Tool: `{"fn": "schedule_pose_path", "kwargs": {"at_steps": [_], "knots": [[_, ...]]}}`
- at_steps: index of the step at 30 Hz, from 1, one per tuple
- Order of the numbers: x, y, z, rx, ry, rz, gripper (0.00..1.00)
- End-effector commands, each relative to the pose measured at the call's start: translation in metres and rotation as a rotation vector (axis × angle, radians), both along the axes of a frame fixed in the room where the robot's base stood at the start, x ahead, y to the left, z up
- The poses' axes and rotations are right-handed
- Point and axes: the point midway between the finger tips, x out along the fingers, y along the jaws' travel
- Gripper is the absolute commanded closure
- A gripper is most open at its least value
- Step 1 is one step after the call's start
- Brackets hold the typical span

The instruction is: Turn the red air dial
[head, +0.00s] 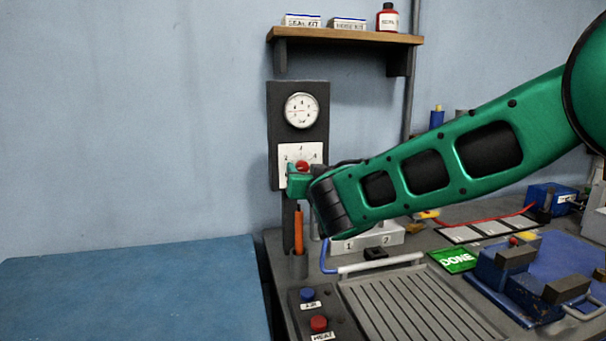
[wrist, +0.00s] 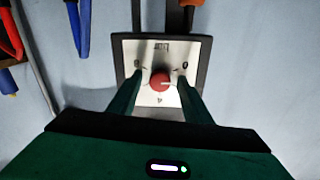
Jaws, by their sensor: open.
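The red air dial (head: 302,165) sits on a white numbered plate (head: 312,151) on a dark wall panel, below a round gauge (head: 301,110). In the wrist view the red dial (wrist: 160,81) is near the middle of the white plate (wrist: 184,46), with a pale pointer mark toward its right side. My gripper (wrist: 159,92) is open, one green finger on each side of the dial. I cannot tell whether the fingers touch it. In the head view my gripper (head: 298,177) is at the dial's lower edge, partly hidden by my wrist.
A shelf (head: 346,36) with boxes and a red bottle is above the panel. An orange-handled tool (head: 299,230) stands below the dial. The workbench holds blue and red buttons (head: 318,323), a slatted tray (head: 410,304) and a green DONE card (head: 456,259). The blue table (head: 130,290) at left is bare.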

Motion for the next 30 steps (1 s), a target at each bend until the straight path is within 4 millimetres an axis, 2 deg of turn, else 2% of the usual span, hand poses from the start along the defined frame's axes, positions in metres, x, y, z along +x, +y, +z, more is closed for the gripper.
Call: {"fn": "schedule_pose_path", "kwargs": {"at_steps": [1,6,9,19,30], "knots": [[-0.0001,0.0,0.0,0.0,0.0,0.0,0.55],[-0.0002,-0.0001,-0.0001,0.0,0.0,0.0,0.96],[0.0,0.0041,-0.0006,0.0,0.001,0.0,0.96],[0.0003,-0.0021,-0.0001,0.065,0.019,-0.002,0.96],[0.0004,-0.0026,0.0001,0.34,0.099,-0.004,0.96]]}}
